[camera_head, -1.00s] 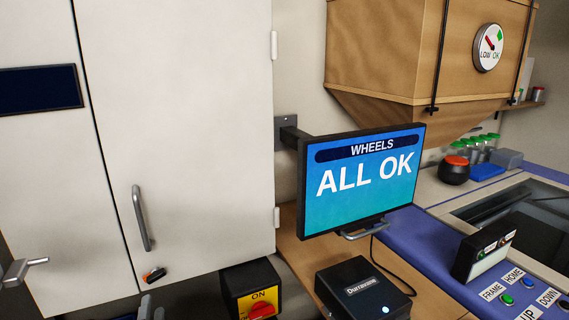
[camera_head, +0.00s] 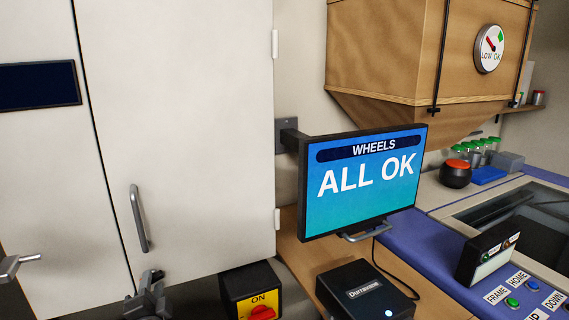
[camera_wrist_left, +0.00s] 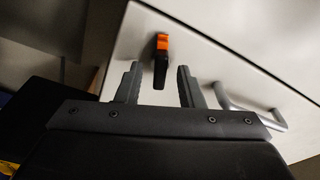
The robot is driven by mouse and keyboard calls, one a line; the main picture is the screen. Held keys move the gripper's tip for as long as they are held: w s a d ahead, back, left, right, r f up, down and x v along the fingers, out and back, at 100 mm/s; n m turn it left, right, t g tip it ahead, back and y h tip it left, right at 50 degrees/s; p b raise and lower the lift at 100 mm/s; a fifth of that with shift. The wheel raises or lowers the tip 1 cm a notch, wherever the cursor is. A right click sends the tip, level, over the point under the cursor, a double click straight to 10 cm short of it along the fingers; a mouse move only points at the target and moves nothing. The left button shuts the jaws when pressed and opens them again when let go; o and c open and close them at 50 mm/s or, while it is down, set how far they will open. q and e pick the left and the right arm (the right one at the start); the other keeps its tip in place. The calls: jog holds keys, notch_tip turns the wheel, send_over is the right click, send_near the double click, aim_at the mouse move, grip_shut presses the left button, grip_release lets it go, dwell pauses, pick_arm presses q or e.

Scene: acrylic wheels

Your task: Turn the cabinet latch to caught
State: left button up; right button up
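The cabinet latch (camera_wrist_left: 161,62) is a small tab, orange at one end and black along the rest, on the pale cabinet door (camera_head: 190,130). In the head view it is hidden behind my left gripper (camera_head: 153,276), which is at the lower part of the door. In the left wrist view my left gripper (camera_wrist_left: 158,85) is open, with one finger on each side of the latch's black end. Clear gaps show between the fingers and the latch, and nothing is gripped. Whether the tips touch the door cannot be told. My right gripper is not in view.
A grey bar handle (camera_head: 139,218) stands out from the door just above the gripper; it also shows in the wrist view (camera_wrist_left: 250,108). A yellow and black switch box (camera_head: 252,291) is to the right. A monitor (camera_head: 365,185) reads "ALL OK". A lever handle (camera_head: 16,265) is at far left.

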pick_arm(q)
grip_shut()
jog(key=shift+r+m+p, duration=0.15)
jog(key=shift+m+p, duration=0.25)
jog(key=shift+p, duration=0.35)
jog(key=m+p, duration=0.3)
jog(key=p, duration=0.1)
jog(key=shift+h, duration=0.3)
jog(key=shift+o, duration=0.9)
grip_release()
jog(key=shift+m, duration=0.3)
jog(key=shift+p+v, duration=0.35)
jog(key=shift+v, duration=0.45)
jog(key=v, duration=0.2)
jog(key=d+p+v, duration=0.1)
jog(key=v, duration=0.2)
jog(key=shift+d, duration=0.1)
